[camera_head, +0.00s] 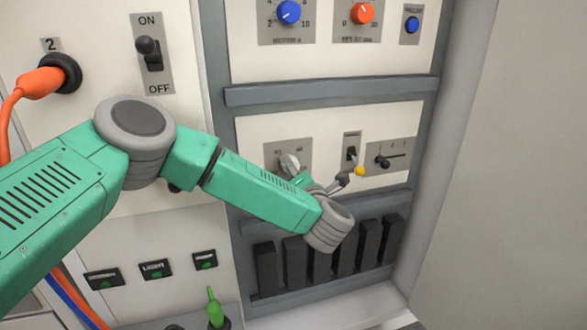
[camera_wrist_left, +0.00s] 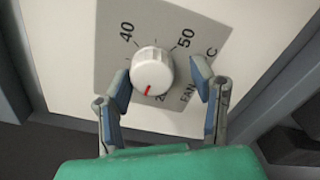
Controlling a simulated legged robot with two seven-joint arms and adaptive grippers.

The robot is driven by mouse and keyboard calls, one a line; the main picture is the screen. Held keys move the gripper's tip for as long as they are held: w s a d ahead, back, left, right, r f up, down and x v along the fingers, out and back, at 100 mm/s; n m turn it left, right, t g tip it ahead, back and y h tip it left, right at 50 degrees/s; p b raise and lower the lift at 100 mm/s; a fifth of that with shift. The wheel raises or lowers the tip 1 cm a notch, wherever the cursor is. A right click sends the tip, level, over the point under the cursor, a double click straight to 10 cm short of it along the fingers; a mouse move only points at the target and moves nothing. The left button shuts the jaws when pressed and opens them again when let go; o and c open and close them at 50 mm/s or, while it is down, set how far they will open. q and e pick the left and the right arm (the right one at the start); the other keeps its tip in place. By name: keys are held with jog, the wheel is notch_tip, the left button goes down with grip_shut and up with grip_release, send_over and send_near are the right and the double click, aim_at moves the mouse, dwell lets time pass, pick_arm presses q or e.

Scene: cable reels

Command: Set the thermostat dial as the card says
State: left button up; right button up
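The thermostat dial is a round white knob (camera_wrist_left: 152,72) on a grey plate (camera_wrist_left: 190,30) marked 40, 50 and C. Its red mark points down in the left wrist view, near a partly hidden number that starts with 2. In the head view the knob (camera_head: 290,162) is partly covered by my left gripper (camera_head: 318,180). In the left wrist view my left gripper (camera_wrist_left: 160,84) is open, with one blue-padded finger on each side of the knob. The left pad is close to the knob; the right pad stands apart. My right gripper is out of view. I see no readable setting card.
Right of the dial are a small toggle switch (camera_head: 351,153) and a slider (camera_head: 390,161). A yellow ball tip (camera_head: 359,171) is close to my gripper. Black blocks (camera_head: 266,268) line the panel below. Blue (camera_head: 289,12) and orange (camera_head: 361,13) knobs are above.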

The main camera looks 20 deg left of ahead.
pick_arm(q)
jog(key=shift+w+r, duration=0.1)
jog(key=shift+r, duration=0.1)
jog(key=v, duration=1.2)
jog(key=shift+f, duration=0.15)
